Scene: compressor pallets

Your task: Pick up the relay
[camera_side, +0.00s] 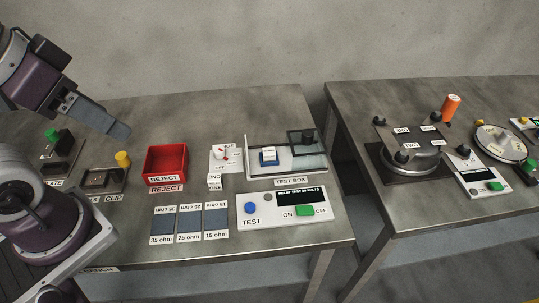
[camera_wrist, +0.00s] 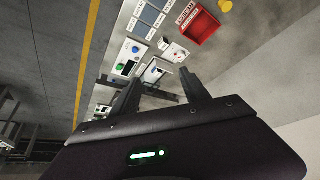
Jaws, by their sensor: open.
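No part is clearly labelled as a relay. A small white block (camera_side: 268,153) sits on a blue base inside the test box (camera_side: 287,171); it may be the relay. A small white cube (camera_side: 214,182) with black lettering stands on the table between the red reject bin and the test box. My gripper (camera_side: 118,128) is raised above the table, left of the reject bin, well away from both white pieces. In the wrist view my gripper (camera_wrist: 161,90) is open and empty, its two fingers apart. The test box is partly hidden behind the fingers there.
A red reject bin (camera_side: 166,165) stands left of centre. A white plate with a red switch (camera_side: 224,157) lies beside the test box. The test panel (camera_side: 284,208) and several ohm-labelled pads (camera_side: 189,222) are in front. A second table (camera_side: 440,215) stands right, across a gap.

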